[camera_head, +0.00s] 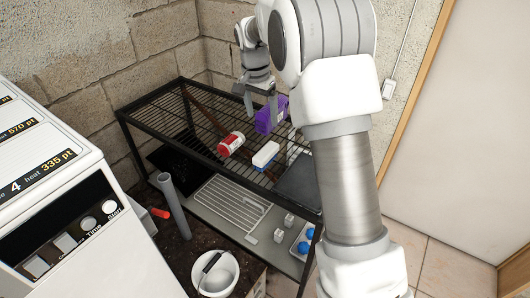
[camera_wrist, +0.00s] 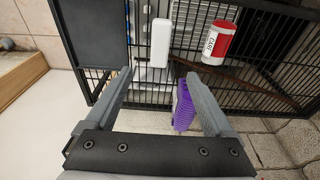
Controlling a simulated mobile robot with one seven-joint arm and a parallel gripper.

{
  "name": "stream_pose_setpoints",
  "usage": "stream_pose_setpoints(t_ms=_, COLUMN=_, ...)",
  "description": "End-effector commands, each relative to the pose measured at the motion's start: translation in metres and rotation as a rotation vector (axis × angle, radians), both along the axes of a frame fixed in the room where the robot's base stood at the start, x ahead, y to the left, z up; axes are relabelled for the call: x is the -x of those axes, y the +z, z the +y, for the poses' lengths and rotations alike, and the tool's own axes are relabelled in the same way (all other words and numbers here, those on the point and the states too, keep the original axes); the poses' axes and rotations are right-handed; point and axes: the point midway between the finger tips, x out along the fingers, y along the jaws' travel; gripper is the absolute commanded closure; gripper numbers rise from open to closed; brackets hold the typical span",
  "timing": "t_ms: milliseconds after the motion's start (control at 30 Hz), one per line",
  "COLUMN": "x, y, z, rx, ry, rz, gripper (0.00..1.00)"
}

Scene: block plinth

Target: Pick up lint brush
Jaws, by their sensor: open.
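My gripper (camera_head: 261,103) is open above the wire rack, with nothing held; its fingers also show in the wrist view (camera_wrist: 157,78). No object is plainly recognisable as the lint brush. A white, blue-bottomed block (camera_head: 265,155), possibly a brush, lies on the rack; in the wrist view its white top (camera_wrist: 160,42) is beyond the fingertips. A purple ridged object (camera_head: 270,114) stands close by the gripper in the head view. In the wrist view the purple object (camera_wrist: 183,107) shows beside the right finger, which partly hides it.
A red and white can (camera_head: 231,143) lies on the black wire rack (camera_head: 170,104). A dark flat panel (camera_head: 298,182) is at the rack's right end. Block walls stand behind. A white machine (camera_head: 75,215) and a white bucket (camera_head: 216,274) are in front.

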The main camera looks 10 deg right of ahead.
Motion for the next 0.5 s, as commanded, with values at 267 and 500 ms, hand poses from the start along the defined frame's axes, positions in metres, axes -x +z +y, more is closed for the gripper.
stream_pose_setpoints(t_ms=267, x=-0.005, y=-0.059, z=-0.006, rx=-0.001, ry=0.0, rz=0.005, gripper=0.12)
stream_pose_setpoints(t_ms=500, x=-0.01, y=-0.103, z=-0.011, rx=-0.001, ry=0.001, rz=0.004, gripper=0.12)
